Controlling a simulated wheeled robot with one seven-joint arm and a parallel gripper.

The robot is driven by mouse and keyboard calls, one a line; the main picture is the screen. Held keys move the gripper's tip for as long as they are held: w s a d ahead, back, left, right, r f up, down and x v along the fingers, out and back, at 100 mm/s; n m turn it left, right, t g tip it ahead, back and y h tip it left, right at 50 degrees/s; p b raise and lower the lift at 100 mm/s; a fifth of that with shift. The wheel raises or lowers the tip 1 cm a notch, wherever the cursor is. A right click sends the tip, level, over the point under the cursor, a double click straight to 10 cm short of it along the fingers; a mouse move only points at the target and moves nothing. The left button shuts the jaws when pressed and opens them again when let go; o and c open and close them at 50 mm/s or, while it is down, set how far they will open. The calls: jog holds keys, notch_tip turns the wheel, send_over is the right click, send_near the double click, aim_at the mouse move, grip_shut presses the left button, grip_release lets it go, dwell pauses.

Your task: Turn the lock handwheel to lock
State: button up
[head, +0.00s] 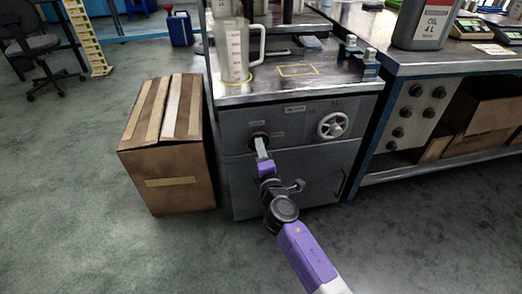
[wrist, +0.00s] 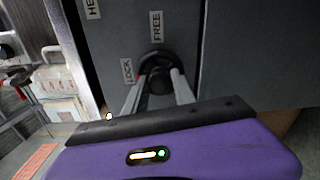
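A round dark lock handwheel (wrist: 158,62) is on the grey cabinet front. In the wrist view its LOCK label (wrist: 127,71) is on the left and its FREE label (wrist: 156,27) is above. A small red mark shows on the wheel's left side, near LOCK. My gripper (wrist: 160,84) has its two fingers on either side of the wheel's hub; whether they press on it is unclear. In the head view my gripper (head: 260,142) reaches the cabinet front, and the fingers hide most of the handwheel.
A white-rimmed wheel (head: 333,125) is on the same cabinet, to the right. A cardboard box (head: 168,150) stands close on the left. A workbench (head: 440,65) stands at the right. The front floor is clear.

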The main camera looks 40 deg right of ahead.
jog(key=o, duration=0.3)
jog(key=shift+o, duration=0.2)
jog(key=v, duration=0.7)
jog(key=shift+s+a, duration=0.25)
jog(key=shift+s, duration=0.1)
